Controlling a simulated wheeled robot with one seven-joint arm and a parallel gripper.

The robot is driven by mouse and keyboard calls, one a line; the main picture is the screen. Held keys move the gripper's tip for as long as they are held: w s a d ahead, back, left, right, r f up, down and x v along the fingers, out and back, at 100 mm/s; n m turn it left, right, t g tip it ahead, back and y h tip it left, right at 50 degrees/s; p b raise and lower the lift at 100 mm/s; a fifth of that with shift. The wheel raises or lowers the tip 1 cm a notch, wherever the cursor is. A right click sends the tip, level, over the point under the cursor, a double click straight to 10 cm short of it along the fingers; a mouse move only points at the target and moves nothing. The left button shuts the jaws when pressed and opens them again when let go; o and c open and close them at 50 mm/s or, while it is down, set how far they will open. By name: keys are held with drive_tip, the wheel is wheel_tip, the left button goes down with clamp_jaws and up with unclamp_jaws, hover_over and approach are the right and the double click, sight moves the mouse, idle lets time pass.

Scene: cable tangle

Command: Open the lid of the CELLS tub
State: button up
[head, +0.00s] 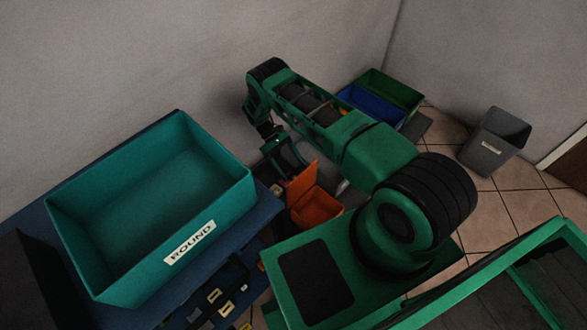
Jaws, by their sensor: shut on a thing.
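An orange tub (315,208) stands low beside the blue table, with its orange lid (302,182) tilted up at the left and the inside partly showing. No CELLS label is readable on it from here. My gripper (287,172) is at the raised lid's upper left edge, shut on the lid. The exact grip is small and dark, and partly hidden by the fingers and arm.
Blue (372,108) and green (392,88) bins stand behind my arm. A grey bin (492,142) stands on open tiled floor at right.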

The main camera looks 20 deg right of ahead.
drive_tip(key=shift+w+a+f, duration=0.15)
drive_tip(key=shift+w+f, duration=0.35)
drive_tip(key=shift+w, duration=0.15)
drive_tip(key=o, duration=1.4)
drive_tip(key=shift+o, duration=0.6)
drive_tip(key=shift+a, duration=0.1)
drive_tip(key=shift+w+r, duration=0.1)
drive_tip(key=s+a+r, duration=0.5)
drive_tip(key=a+r, duration=0.5)
drive_tip(key=shift+a+r, duration=0.2)
drive_tip(key=shift+r, duration=0.15)
